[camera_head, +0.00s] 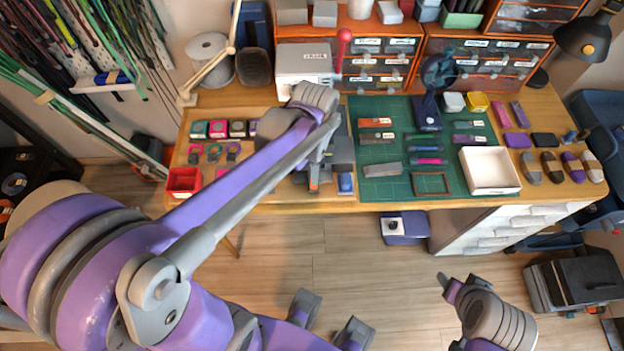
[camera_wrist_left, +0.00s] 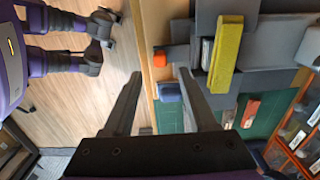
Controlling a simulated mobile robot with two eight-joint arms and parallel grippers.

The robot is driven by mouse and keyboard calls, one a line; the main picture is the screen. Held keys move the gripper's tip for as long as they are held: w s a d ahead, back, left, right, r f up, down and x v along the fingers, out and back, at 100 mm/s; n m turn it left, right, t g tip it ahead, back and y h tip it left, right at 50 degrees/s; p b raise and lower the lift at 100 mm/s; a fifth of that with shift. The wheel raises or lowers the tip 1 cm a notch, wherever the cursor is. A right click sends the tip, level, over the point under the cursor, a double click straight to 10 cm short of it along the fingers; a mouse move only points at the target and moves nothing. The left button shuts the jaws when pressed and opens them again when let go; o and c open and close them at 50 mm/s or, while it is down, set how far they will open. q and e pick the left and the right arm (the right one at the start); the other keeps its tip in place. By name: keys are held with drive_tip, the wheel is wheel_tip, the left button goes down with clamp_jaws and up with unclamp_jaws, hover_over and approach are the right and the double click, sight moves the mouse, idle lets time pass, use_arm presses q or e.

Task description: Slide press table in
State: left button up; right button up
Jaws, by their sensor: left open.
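A dark grey press (camera_head: 342,155) stands at the front of the desk, mostly hidden by my left arm in the head view. In the left wrist view, its grey plates (camera_wrist_left: 270,48) and a yellow bar (camera_wrist_left: 226,55) fill the upper right. A small orange block (camera_wrist_left: 160,58) juts toward the desk's front edge. My left gripper (camera_wrist_left: 160,74) is open, its fingertips just short of the orange block; I cannot tell whether they touch the press. My right arm (camera_head: 490,318) shows at the bottom right; its jaws are not clear.
A blue block (camera_wrist_left: 169,91) lies beside the press. A red box (camera_head: 184,181) is at left. Drawer cabinets (camera_head: 375,60) stand behind.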

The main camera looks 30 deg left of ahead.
use_arm(q)
wheel_tip(320, 180, down, 7)
drive_tip(key=shift+f+b, duration=0.1)
drive_tip(key=shift+b, duration=0.35)
clamp_jaws()
